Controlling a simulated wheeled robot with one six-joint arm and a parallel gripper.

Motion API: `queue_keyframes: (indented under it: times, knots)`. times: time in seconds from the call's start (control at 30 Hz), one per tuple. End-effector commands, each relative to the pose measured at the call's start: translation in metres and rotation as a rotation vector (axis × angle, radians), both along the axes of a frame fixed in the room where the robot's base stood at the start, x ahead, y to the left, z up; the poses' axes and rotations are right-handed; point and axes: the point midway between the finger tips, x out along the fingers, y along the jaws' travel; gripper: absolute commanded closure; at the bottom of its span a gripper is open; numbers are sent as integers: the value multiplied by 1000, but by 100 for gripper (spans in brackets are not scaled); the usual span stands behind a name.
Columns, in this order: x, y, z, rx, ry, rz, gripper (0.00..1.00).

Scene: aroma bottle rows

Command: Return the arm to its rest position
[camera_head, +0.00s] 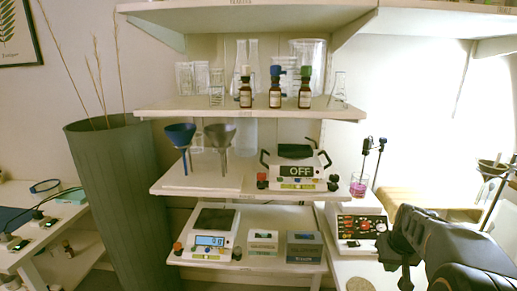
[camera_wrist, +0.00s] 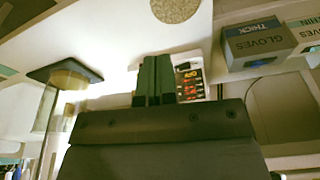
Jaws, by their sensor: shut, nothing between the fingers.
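My gripper (camera_wrist: 156,78) shows in the middle of the wrist view, with its two dark fingers side by side and closed. Nothing is held between them. In the head view, part of my dark arm fills the lower right corner, in front of the lower bench at the right.
A device reading OFF (camera_head: 297,170) and two funnels (camera_head: 180,137) stand on the middle shelf. A scale (camera_head: 211,233) sits below. A control box with a pink beaker (camera_head: 359,185) is near my arm. A gloves box (camera_wrist: 258,45) shows in the wrist view. A tall grey planter (camera_head: 118,195) stands left.

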Motion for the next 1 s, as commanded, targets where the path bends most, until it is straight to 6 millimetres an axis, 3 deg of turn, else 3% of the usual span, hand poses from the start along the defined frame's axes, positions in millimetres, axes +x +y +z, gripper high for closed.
queue_keyframes:
  times: [0.27, 0.7, 0.9, 1.0]
  knots:
    - [-42, 57, 16, 26, 40, -68, 100]
    - [-124, 168, 79, 2, -18, 103, 100]
    - [-131, 189, 103, -5, -81, 193, 100]
    - [-131, 190, 104, -5, -83, 196, 100]
